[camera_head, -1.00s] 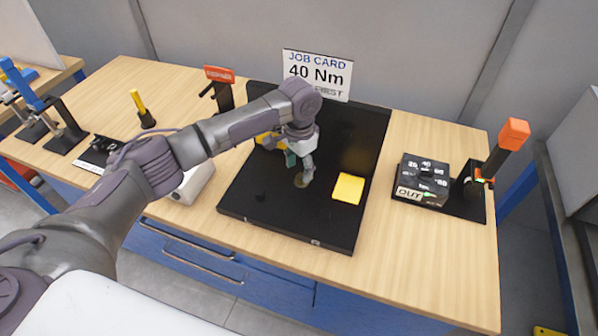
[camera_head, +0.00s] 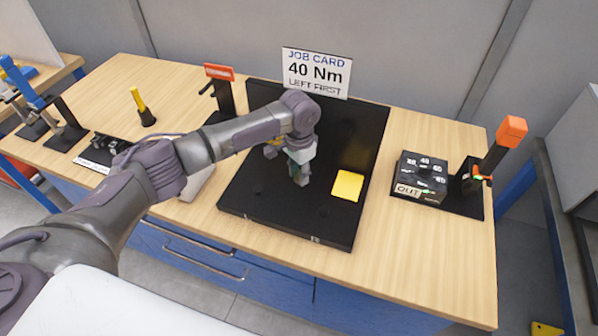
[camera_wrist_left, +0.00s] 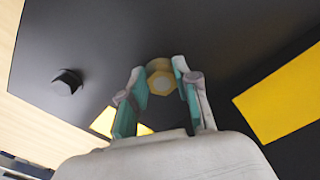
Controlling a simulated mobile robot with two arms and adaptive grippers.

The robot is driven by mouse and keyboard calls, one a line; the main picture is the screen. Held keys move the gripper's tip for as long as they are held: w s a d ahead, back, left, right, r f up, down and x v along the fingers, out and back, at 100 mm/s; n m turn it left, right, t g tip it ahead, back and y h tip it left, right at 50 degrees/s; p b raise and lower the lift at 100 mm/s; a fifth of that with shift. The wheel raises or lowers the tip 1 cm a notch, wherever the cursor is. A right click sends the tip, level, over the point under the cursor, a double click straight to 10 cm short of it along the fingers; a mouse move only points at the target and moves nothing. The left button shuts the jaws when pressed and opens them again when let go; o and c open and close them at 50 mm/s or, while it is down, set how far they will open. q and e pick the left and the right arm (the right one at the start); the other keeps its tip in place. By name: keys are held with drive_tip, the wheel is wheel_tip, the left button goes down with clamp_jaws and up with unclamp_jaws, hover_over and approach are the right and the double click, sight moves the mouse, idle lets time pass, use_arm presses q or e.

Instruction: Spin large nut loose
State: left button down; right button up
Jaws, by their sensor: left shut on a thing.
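My left gripper (camera_head: 301,180) points down over the black board (camera_head: 275,215) in the middle of the bench. In the left wrist view its teal-padded fingers (camera_wrist_left: 163,77) are shut on a pale brass hexagonal nut (camera_wrist_left: 162,84), one finger on each side. A rounder yellowish part shows just beyond the nut. In the head view the gripper hides the nut. Whether the nut is still seated on the board is hard to tell. My right gripper is not in view.
A dark knob (camera_wrist_left: 67,82) stands on the board. A job card (camera_head: 316,72) stands behind.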

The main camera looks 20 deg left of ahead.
use_arm(q)
drive_tip(key=shift+s+r+n+p, duration=0.15)
drive_tip(key=shift+n+p, duration=0.45)
drive_tip(key=shift+p, duration=0.35)
drive_tip(key=n+p, duration=0.4)
drive_tip(key=shift+d+r+p, duration=0.1)
drive_tip(key=shift+d+p, duration=0.1)
drive_tip(key=shift+p, duration=0.1)
drive_tip(key=n+p, duration=0.2)
drive_tip(key=n, duration=0.1)
drive_tip(key=shift+d, duration=0.1)
drive_tip(key=n+p, duration=0.1)
drive_tip(key=n, duration=0.1)
drive_tip(key=shift+d+n+p, duration=0.1)
drive_tip(key=shift+n+p, duration=0.2)
drive_tip(key=shift+p, duration=0.1)
drive_tip(key=n, duration=0.3)
drive_tip(key=shift+d+f+n+p, duration=0.1)
drive_tip(key=shift+f+n+p, duration=0.15)
drive_tip(key=shift+n+p, duration=0.05)
drive_tip(key=n, duration=0.6)
drive_tip(key=shift+w+d, duration=0.1)
drive_tip(key=shift+w, duration=0.2)
drive_tip(key=n, duration=0.5)
drive_tip(key=shift+w, duration=0.1)
drive_tip(key=shift+w+f+n, duration=0.1)
drive_tip(key=shift+w+n, duration=0.05)
drive_tip(key=shift+n, duration=2.05)
